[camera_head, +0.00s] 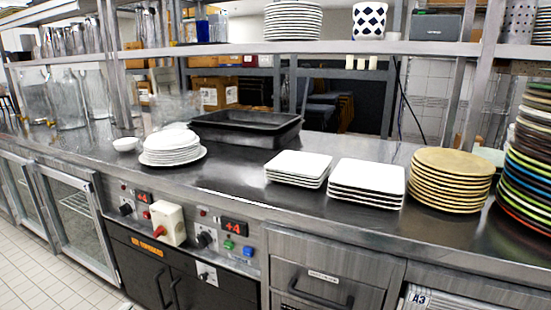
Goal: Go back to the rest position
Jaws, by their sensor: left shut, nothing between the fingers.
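Neither of my grippers can be made out in the head view, and no arm of mine shows clearly. The steel counter (235,180) runs across the picture with its dishes standing on it. Nothing in view is being held.
Along the counter stand round white plates (172,149), a small white bowl (126,144), black trays (246,127), two stacks of square white plates (298,168) (366,183), tan plates (450,179) and tall coloured plates (530,155). A shelf (340,47) hangs above. Tiled floor (40,270) shows lower left.

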